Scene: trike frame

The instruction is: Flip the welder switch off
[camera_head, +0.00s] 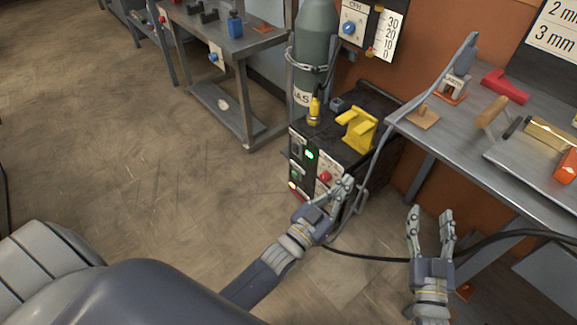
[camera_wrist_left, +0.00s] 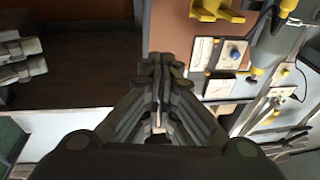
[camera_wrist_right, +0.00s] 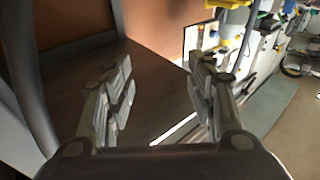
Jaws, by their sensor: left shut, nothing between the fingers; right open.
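The welder (camera_head: 385,103) is a black box on the floor, with a lit green lamp (camera_head: 309,155), a red knob (camera_head: 325,177) and an orange-white light (camera_head: 292,186) on its front panel. The switch is too small to single out on this panel. My left gripper (camera_head: 342,184) is shut and empty in front of the panel's right side, covering part of it; contact cannot be told. Its closed fingers show in the left wrist view (camera_wrist_left: 158,65). My right gripper (camera_head: 431,211) is open and empty, right of the welder; its spread fingers show in the right wrist view (camera_wrist_right: 161,72).
A yellow holder (camera_head: 357,130) sits on the welder. A gas cylinder (camera_head: 316,45) stands behind it. A grey workbench (camera_head: 455,140) with tools is at right, above my right gripper. A cable (camera_head: 375,256) runs across the floor. Another bench (camera_head: 247,45) stands back left; the left floor is clear.

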